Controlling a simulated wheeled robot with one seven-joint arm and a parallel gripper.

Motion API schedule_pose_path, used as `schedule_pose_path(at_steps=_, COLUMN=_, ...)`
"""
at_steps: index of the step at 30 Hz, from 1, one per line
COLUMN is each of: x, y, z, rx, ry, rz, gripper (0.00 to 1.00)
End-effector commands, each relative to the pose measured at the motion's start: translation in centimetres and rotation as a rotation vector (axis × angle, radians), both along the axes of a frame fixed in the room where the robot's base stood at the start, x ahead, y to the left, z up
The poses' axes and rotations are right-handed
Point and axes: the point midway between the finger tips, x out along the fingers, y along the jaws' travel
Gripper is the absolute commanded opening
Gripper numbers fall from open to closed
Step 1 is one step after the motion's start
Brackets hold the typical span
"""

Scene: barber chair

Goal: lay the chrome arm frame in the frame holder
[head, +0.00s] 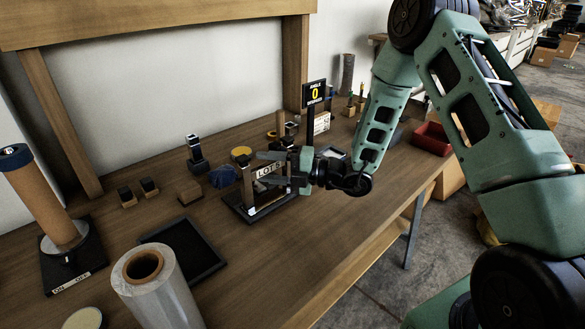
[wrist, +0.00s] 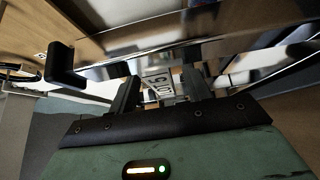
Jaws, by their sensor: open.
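The frame holder (head: 238,213) is a black base with upright posts, standing near the middle of the bench. A white "LOT 5" label (head: 268,170) shows at its top. My gripper (head: 268,167) is open right at the holder's upper part, its fingers partly covering it. In the wrist view, bright chrome bars of the arm frame (wrist: 150,46) cross just beyond my open fingers (wrist: 162,95), and the label (wrist: 158,84) shows between them. The chrome appears to be at the holder; its exact seating is hidden, and I cannot tell whether the fingers touch it.
A black tray (head: 182,258), a clear film roll (head: 155,285) and a brown roll on a stand (head: 50,205) are at the left and front. A counter display (head: 315,95) stands behind my gripper. A red bin (head: 432,138) is at the right. The bench front-centre is clear.

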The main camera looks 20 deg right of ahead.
Motion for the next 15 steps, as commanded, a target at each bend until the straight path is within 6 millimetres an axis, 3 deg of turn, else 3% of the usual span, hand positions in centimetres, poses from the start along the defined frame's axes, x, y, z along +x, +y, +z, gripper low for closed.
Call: schedule_pose_path(at_steps=15, x=-6.0, y=-9.0, z=0.0, rx=0.001, ry=-0.002, rz=-0.007, gripper=0.49)
